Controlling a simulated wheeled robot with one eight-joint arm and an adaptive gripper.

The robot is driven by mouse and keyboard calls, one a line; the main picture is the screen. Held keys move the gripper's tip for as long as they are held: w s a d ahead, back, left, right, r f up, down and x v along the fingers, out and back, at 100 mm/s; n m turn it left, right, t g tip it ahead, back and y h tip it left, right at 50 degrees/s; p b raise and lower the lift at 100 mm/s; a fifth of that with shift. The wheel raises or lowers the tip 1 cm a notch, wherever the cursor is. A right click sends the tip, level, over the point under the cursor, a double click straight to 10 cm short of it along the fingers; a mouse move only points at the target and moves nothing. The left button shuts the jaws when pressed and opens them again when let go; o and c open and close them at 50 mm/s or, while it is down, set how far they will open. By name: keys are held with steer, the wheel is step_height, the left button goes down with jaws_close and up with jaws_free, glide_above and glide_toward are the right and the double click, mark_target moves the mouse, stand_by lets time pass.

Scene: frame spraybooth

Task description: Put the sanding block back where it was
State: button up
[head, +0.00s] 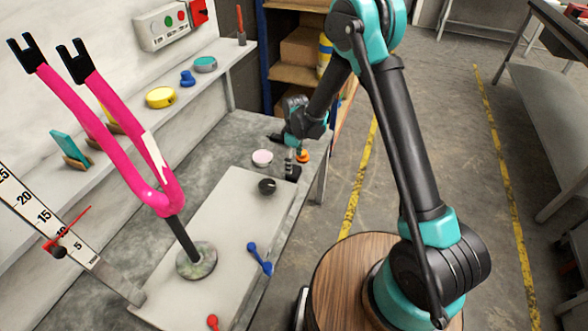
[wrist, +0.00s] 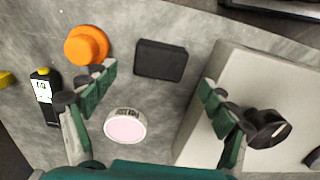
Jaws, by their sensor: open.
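A dark rectangular block (wrist: 162,60), which looks like the sanding block, lies flat on the grey bench in the wrist view. In the head view it is a small dark shape (head: 293,173) beside the raised pale slab, partly hidden by my gripper (head: 294,157). In the wrist view my gripper (wrist: 158,84) is open and empty, with its green-sided fingers spread wide. The block shows ahead of the gap between the fingertips, apart from both. I cannot tell the height of the fingertips above the bench.
A black knob (wrist: 268,128) sits on the pale slab (wrist: 240,75). A pink fork (head: 165,190) stands upright on the slab. A shelf (head: 185,110) runs behind.

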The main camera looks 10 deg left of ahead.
mark_target(295, 170)
step_height(295, 170, up, 6)
steer(key=shift+d+r, duration=0.15)
steer(key=s+d+r+m+t, duration=0.1)
steer(key=s+d+r+m, duration=0.2)
steer(key=d, duration=0.4)
steer(key=d+r+m, duration=0.2)
steer(key=d+r, duration=0.3)
steer(key=d, duration=0.3)
steer(key=s+d+r+m+t, duration=0.1)
steer(key=s+d+r+m, duration=0.2)
steer(key=d, duration=0.4)
steer(key=s+d+m+t, duration=0.2)
steer(key=s+d+m, duration=0.6)
steer(key=s+d, duration=0.6)
steer(key=shift+s+d+r+t, duration=0.15)
steer(key=shift+s+d+t, duration=0.15)
steer(key=shift+d, duration=0.3)
